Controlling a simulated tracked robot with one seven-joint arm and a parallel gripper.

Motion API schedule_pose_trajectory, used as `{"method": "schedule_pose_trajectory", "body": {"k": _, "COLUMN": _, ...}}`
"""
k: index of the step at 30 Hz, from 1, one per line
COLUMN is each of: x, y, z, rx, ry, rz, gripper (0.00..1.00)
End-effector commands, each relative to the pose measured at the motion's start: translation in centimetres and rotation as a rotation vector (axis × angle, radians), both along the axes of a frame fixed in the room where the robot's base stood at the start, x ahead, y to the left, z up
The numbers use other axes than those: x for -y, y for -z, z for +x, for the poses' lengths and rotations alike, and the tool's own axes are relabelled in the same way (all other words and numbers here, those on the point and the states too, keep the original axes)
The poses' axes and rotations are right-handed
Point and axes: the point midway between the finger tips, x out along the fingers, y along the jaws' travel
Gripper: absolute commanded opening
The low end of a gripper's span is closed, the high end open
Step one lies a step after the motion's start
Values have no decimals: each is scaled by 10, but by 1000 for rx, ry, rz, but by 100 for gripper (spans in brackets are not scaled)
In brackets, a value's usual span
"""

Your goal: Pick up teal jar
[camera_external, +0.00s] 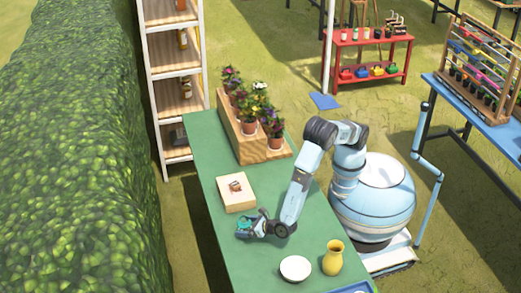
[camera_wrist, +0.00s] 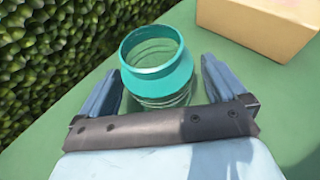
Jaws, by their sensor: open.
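The teal jar (camera_wrist: 158,62) stands in the wrist view, a round open-mouthed jar with a teal collar and a clear ribbed body. My gripper (camera_wrist: 160,85) is open, with one blue finger on each side of the jar's lower part. I cannot tell whether either finger touches it. In the external view my gripper (camera_external: 248,225) is low over the green table, left of my arm. The jar is small there and largely hidden by the gripper.
A wooden box (camera_external: 236,193) sits just behind the gripper on the green table (camera_external: 205,150). A white bowl (camera_external: 295,268) and a yellow vase (camera_external: 333,257) stand toward the front. Flower pots on a wooden stand (camera_external: 245,147) are at the back. A hedge (camera_external: 75,150) runs along the left.

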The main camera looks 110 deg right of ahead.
Motion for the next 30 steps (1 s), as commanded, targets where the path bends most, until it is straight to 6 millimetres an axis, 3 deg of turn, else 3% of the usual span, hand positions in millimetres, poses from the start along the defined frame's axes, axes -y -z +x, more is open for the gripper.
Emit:
{"method": "schedule_pose_trajectory", "body": {"k": 3, "x": 8, "y": 5, "z": 10, "rx": 1, "ry": -1, "rz": 1, "gripper": 98}}
{"method": "schedule_pose_trajectory", "body": {"k": 11, "x": 9, "y": 6, "z": 12, "rx": 1, "ry": -1, "rz": 1, "gripper": 97}}
{"method": "schedule_pose_trajectory", "body": {"k": 30, "x": 9, "y": 6, "z": 11, "rx": 1, "ry": -1, "rz": 1, "gripper": 36}}
